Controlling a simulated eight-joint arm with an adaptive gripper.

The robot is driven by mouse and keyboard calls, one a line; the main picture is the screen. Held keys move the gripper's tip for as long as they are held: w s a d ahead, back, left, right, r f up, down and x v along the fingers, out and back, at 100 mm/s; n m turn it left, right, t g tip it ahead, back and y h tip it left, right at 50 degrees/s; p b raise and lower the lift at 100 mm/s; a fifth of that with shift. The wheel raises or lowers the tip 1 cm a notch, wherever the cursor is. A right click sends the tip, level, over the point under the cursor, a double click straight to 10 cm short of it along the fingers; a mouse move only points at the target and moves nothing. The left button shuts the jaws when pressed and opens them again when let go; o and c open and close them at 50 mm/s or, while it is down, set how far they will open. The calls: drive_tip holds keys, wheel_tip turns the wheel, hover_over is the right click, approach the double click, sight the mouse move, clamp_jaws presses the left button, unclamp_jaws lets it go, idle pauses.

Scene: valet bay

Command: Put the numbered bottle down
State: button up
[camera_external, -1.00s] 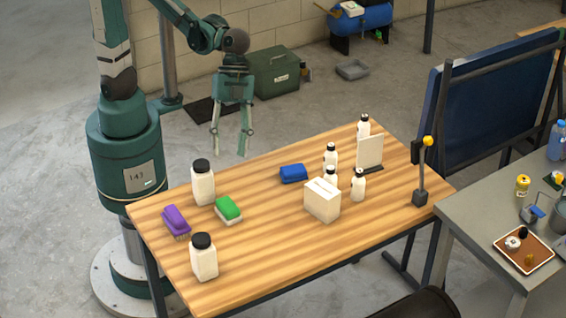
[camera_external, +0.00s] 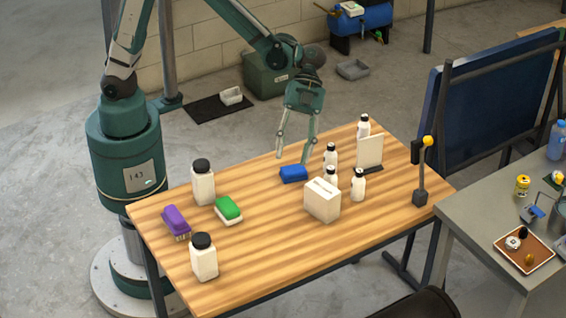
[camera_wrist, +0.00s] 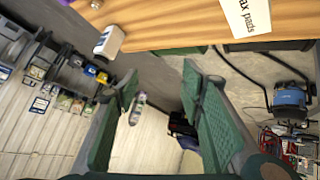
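Two large white bottles with black caps stand on the wooden table's left part, one farther back (camera_external: 203,186) and one near the front (camera_external: 203,260). Several small dark-capped white bottles stand around the white box, including one on its right (camera_external: 358,187), one behind it (camera_external: 330,159) and one at the far edge (camera_external: 363,127). No number is readable on any bottle. My gripper (camera_external: 295,158) is above the table's far part, near the blue brush. Its fingers are apart with nothing between them; they also show apart in the wrist view (camera_wrist: 162,85).
The wooden table (camera_external: 270,235) also carries the white box (camera_external: 322,203), a blue brush (camera_external: 293,174), a green brush (camera_external: 228,208), a purple brush (camera_external: 176,221), a white upright panel (camera_external: 369,152) and a yellow-topped post (camera_external: 423,170). The table's front middle is clear.

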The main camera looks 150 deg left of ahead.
drive_tip(key=s+a+f+m+t+h, duration=0.15)
drive_tip(key=a+f, duration=0.35)
drive_tip(key=a, duration=0.6)
drive_tip(key=m+t+h, duration=0.1)
drive_tip(key=m+t, duration=0.1)
drive_tip(key=m, duration=0.1)
approach(331, 168)
drive_tip(key=w+d, duration=0.1)
drive_tip(key=w, duration=0.1)
drive_tip(key=shift+s+d+f+n, duration=0.2)
drive_tip(key=shift+f+n, duration=0.05)
drive_tip(key=shift+f, duration=0.2)
drive_tip(key=shift+x, duration=1.3)
drive_tip(key=shift+b+x, duration=0.85)
drive_tip(key=shift+x, duration=1.75)
drive_tip(key=shift+f, duration=0.1)
drive_tip(key=shift+s+g, duration=0.1)
drive_tip(key=shift+g, duration=0.15)
clamp_jaws()
